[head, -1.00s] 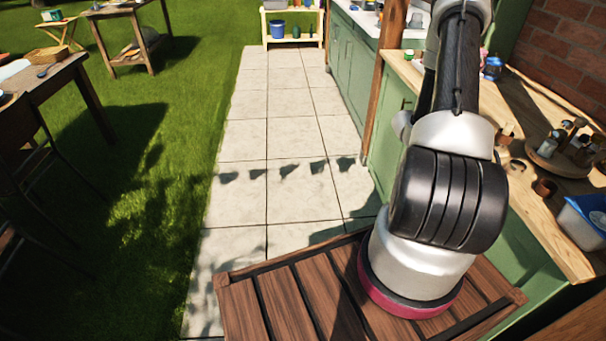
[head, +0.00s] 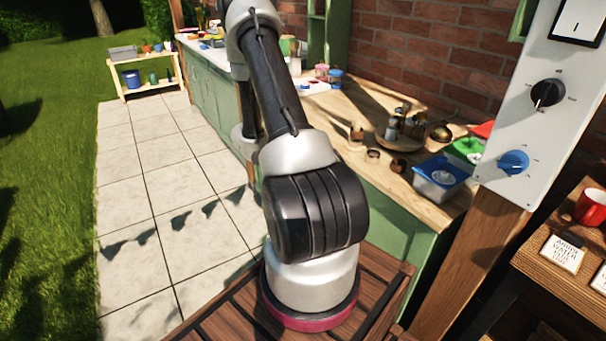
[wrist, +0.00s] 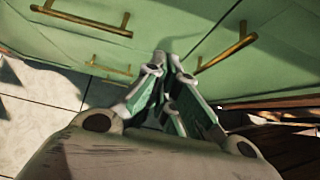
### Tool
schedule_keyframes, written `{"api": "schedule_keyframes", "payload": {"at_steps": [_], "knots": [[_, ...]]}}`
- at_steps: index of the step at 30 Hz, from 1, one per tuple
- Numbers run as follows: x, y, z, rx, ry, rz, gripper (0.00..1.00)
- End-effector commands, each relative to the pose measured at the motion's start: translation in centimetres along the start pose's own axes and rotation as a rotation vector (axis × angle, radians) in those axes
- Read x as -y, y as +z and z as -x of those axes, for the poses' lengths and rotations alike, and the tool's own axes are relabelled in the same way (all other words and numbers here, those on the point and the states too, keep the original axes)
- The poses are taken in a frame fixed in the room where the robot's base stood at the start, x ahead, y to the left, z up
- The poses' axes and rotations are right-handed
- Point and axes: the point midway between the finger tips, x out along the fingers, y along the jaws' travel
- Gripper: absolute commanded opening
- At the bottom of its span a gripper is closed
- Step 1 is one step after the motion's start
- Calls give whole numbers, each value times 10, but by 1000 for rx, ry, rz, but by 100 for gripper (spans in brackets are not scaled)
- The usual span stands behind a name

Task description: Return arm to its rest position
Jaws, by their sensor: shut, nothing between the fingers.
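My gripper (wrist: 170,75) shows in the wrist view with its fingers drawn together and nothing between them. It points toward the green cabinet front (wrist: 85,28) with brass handles (wrist: 225,48). In the head view my arm rises from its base at the bottom middle and bends up and away to the upper left. The gripper itself is hidden in the head view.
A wooden counter (head: 350,105) along the brick wall holds a round tray (head: 386,143) of jars, a blue-rimmed bin (head: 436,180) and small cups. A control panel (head: 545,95) on a post stands at right. A red mug (head: 591,207) is on a shelf. The tiled path (head: 150,190) is clear.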

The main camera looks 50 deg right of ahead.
Motion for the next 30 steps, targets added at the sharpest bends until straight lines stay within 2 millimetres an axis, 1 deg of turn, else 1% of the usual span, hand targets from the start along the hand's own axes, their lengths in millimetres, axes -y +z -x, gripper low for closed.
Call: {"api": "schedule_keyframes", "payload": {"at_steps": [1,3,6,14,16,17,19,20,21,23,24,26,27,29,30], "knots": [[-1,0,8,0,2,0,0],[-1,0,15,0,2,0,0],[0,0,21,0,0,0,0],[0,0,22,0,-1,-3,0],[4,3,21,8,-18,-28,0],[9,4,20,10,-34,-45,0],[25,7,17,17,-89,-97,0],[35,8,16,20,-120,-124,0],[50,10,15,24,-167,-164,0],[70,20,21,34,-231,-248,0],[82,29,30,38,-270,-314,0],[96,42,49,41,-315,-418,0],[106,50,62,39,-342,-482,0],[117,59,83,30,-374,-576,0],[125,64,98,21,-392,-638,0]]}}
